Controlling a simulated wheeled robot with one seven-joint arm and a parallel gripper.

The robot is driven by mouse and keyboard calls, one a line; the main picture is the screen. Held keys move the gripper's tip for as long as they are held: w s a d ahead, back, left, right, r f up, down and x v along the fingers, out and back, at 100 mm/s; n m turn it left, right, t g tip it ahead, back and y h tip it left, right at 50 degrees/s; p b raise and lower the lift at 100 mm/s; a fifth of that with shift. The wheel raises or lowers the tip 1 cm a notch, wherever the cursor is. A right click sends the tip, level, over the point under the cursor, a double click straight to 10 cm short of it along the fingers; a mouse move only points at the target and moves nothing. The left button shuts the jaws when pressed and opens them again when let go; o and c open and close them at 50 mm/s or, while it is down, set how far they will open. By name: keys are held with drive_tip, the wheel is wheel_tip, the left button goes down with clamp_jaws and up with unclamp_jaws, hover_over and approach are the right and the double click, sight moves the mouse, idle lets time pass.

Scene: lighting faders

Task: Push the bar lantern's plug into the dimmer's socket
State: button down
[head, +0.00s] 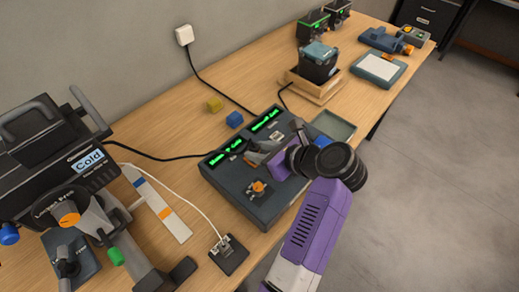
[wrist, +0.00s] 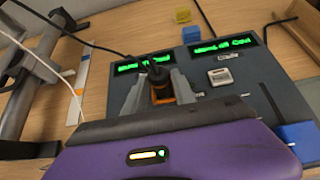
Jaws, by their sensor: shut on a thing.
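The dimmer (head: 235,197) is a dark console with two green displays along its back edge. My gripper (wrist: 160,88) is over its left half, its two grey fingers shut on a plug (wrist: 159,92) with a dark top and orange lower part. A black cable (head: 165,157) runs from the large black lantern (head: 60,165), labelled "Cold", to my gripper. The plug is just in front of the left display (wrist: 143,65). My gripper hides the surface under the plug, so the socket there and whether the plug is in it cannot be told.
An orange knob (head: 258,186) is on the dimmer's near left part. A grey fitting (wrist: 221,77) and a blue slider knob (wrist: 298,130) are on its right half. Yellow (head: 215,104) and blue (head: 235,119) blocks lie behind. A white cable runs to a small black box (head: 229,254).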

drive_tip(key=shift+f, duration=0.1)
drive_tip(key=c, duration=0.9)
unclamp_jaws()
drive_tip(key=shift+c, duration=0.2)
drive_tip(key=shift+d, duration=0.1)
